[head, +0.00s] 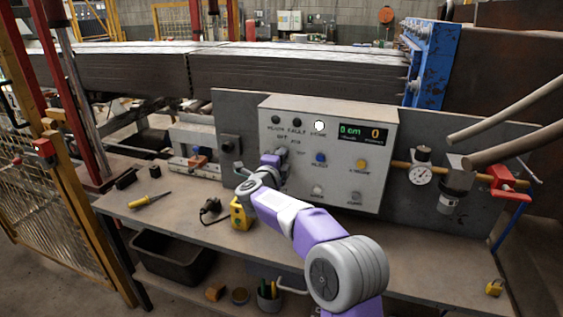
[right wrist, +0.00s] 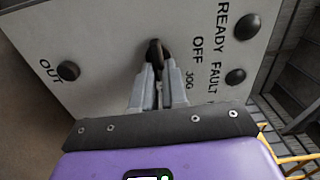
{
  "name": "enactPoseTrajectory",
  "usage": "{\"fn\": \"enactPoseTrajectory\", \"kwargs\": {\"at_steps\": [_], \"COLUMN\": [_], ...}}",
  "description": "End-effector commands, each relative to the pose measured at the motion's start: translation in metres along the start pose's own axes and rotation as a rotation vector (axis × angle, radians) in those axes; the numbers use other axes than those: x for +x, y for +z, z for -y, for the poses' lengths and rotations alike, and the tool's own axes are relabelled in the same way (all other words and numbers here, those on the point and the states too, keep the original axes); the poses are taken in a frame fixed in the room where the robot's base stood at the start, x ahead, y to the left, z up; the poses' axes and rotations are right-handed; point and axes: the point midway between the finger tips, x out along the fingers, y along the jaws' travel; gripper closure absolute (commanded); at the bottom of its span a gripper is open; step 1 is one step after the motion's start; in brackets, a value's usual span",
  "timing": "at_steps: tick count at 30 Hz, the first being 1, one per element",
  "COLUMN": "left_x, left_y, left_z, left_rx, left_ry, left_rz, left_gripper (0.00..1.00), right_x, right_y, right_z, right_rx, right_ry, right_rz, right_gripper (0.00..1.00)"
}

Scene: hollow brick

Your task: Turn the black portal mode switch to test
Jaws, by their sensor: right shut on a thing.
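The grey control box (head: 285,118) stands on the bench against a grey panel. Its black mode switch (right wrist: 155,51) shows in the right wrist view, with the printed words OFF and JOG beside it. My right gripper (right wrist: 163,72) is shut on this switch, one finger on each side. In the head view the right gripper (head: 274,160) reaches the left part of the box face and hides the switch. The switch's exact pointing direction is hard to read. My left gripper is not in view.
Blue (head: 320,158) and yellow (head: 362,166) buttons sit right of the right gripper, below a lit display (head: 362,134). A pressure gauge (head: 420,174) is at the right. A yellow-handled screwdriver (head: 149,200) and a yellow tool (head: 240,213) lie on the bench.

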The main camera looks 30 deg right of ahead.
Motion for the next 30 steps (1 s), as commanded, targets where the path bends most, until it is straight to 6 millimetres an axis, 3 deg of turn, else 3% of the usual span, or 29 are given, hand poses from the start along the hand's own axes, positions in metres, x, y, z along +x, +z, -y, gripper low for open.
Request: {"fn": "enactPoseTrajectory", "kwargs": {"at_steps": [20,21,25,30], "left_x": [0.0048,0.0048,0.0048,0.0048], "left_y": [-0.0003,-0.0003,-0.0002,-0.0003], "left_z": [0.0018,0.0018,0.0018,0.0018], "left_rx": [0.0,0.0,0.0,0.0], "left_ry": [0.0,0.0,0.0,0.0], "left_rz": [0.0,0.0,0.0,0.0], "left_gripper": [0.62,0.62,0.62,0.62], "right_x": [-0.0004,-0.0004,-0.0003,-0.0002], "right_y": [0.0009,0.0009,0.0007,0.0004], "right_z": [-0.0014,-0.0014,-0.0012,-0.0009], "right_rx": [0.058,0.058,0.057,0.056], "right_ry": [0.003,0.003,0.002,0.001], "right_rz": [0.002,0.002,0.001,0.001], "right_gripper": [1.0,0.81,0.62,0.62]}}
